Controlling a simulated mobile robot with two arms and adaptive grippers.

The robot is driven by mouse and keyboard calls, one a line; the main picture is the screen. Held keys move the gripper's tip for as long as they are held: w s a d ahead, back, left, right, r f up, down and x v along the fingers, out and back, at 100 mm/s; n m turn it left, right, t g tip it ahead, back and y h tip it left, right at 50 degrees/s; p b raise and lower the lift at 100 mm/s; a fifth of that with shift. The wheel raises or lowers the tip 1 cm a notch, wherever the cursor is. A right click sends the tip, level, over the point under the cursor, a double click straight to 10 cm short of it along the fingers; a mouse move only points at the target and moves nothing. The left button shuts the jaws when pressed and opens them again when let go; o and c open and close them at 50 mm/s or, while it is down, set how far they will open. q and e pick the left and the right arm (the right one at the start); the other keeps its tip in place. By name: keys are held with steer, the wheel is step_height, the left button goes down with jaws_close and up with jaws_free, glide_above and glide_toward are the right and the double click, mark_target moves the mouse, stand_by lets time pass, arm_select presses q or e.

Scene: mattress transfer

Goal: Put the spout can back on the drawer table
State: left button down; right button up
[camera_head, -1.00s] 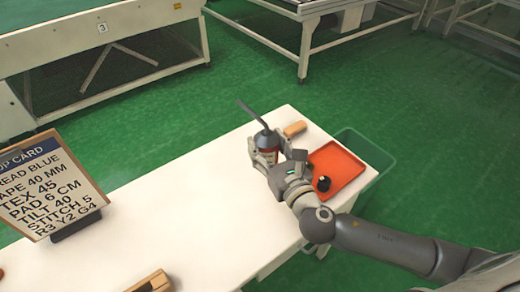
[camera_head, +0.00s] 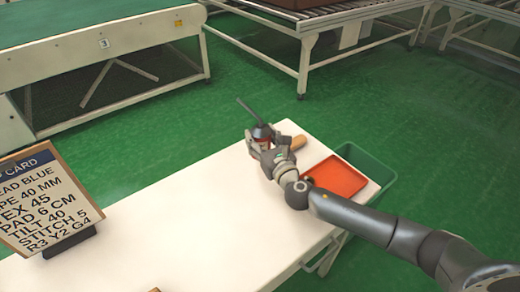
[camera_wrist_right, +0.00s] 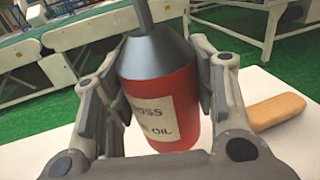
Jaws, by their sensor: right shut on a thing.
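The spout can (camera_wrist_right: 182,85) is red with a grey cone top, a thin spout and a pale label partly reading "OIL". My right gripper (camera_head: 262,147) is shut around its body, one finger on each side in the right wrist view. The can is upright over the far edge area of the white drawer table (camera_head: 200,205). I cannot tell whether its base touches the tabletop. In the head view the gripper hides most of the can; its dark top (camera_head: 262,132) and slanting spout show. My left gripper is not in view.
A wooden-handled item (camera_head: 298,142) lies just right of the can. An orange tray (camera_head: 340,177) is at the table's right end, with a green bin (camera_head: 372,163) beyond. A text card (camera_head: 45,200) stands at left. The tabletop between card and can is clear.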

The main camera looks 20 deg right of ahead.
steer(key=w+f, duration=0.1)
steer(key=w+f+b, duration=0.1)
steer(key=w+f, duration=0.1)
steer(key=shift+d+f, duration=0.25)
steer(key=shift+f, duration=0.05)
steer(key=shift+w+f+b, duration=0.1)
steer(key=shift+f+b, duration=0.5)
steer(key=shift+f, duration=0.85)
steer(key=shift+f, duration=0.1)
steer(key=o, duration=1.2)
steer(key=shift+f, duration=0.1)
steer(key=shift+o, duration=0.2)
